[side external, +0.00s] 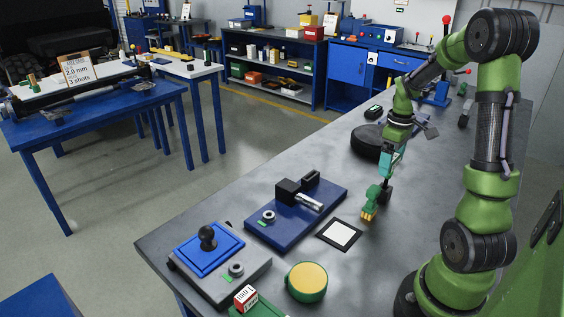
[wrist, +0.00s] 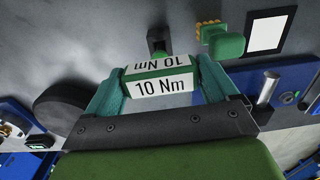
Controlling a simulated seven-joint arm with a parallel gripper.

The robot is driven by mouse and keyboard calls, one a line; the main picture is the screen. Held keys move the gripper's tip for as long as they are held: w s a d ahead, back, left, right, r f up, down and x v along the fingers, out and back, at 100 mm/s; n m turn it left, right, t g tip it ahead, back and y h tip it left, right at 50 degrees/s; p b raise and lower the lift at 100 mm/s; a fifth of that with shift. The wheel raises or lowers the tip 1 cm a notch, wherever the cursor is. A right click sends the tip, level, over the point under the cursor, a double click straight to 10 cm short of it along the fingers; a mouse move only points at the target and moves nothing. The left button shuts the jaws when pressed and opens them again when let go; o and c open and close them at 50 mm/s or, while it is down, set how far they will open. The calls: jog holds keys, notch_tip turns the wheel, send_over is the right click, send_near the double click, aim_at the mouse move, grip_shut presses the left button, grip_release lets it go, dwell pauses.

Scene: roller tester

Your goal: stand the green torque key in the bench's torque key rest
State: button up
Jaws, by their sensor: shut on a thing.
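The torque key (wrist: 160,82) is between my fingers in the wrist view, a green block with white "10 Nm" faces and a dark shaft beyond it. My gripper (side external: 391,160) is shut on it, above the bench; in the wrist view its teal fingers (wrist: 160,90) press on both sides. Below it in the side view the key's lower end is hard to separate from a green piece with yellow marks (side external: 374,198), also seen in the wrist view (wrist: 226,43). A ring with a green mark (side external: 268,216) is on the blue plate, apart from the key; I cannot tell whether it is the rest.
The blue plate (side external: 320,215) carries a black block and metal cylinder. A grey unit (side external: 255,272) has a blue pad, black knob and another ring (side external: 236,269). A white card (side external: 340,234), a yellow-topped green cylinder (side external: 307,281) and a black disc (side external: 366,143) are nearby.

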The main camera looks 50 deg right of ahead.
jog(key=shift+f, duration=1.4)
jog(key=o, duration=1.6)
jog(key=shift+f, duration=0.1)
notch_tip(320, 180, up, 17)
jog(key=a+m+t, duration=0.1)
jog(key=a+t, duration=0.1)
jog(key=a, duration=0.8)
jog(key=s+a+m+t+y, duration=0.1)
jog(key=a+t, duration=0.2)
jog(key=a, duration=0.7)
jog(key=a+m+t+y, duration=0.1)
jog(key=a+m+t, duration=0.1)
jog(key=a, duration=0.8)
jog(key=shift+s+a+f, duration=0.15)
jog(key=shift+s+f, duration=0.05)
jog(key=shift+f, duration=0.15)
